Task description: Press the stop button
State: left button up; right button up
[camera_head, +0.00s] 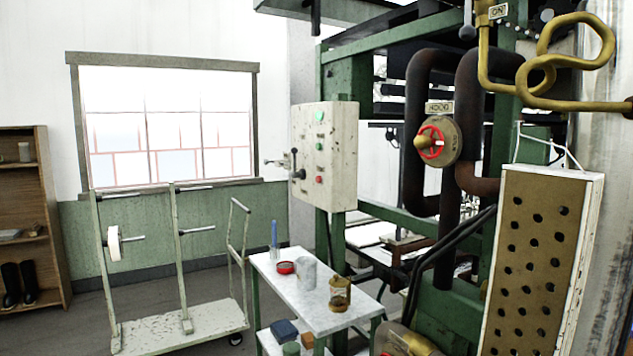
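A white control box (341,150) is fixed to the green machine frame in the middle of the view. Its face carries a bright green light or button (319,117) at the top, a green button (320,146) lower down, and a red button (319,180) near the bottom. Another small reddish mark sits between them. No readable label tells which is the stop button. A dark lever (296,164) sticks out at the box's left side. Neither of my grippers is in view.
A white side table (315,310) with a jar, a red tin and a blue item stands below the box. A white cart (180,328) is at left. A red handwheel (431,142) and a perforated panel (535,260) are at right. Bare floor shows at left.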

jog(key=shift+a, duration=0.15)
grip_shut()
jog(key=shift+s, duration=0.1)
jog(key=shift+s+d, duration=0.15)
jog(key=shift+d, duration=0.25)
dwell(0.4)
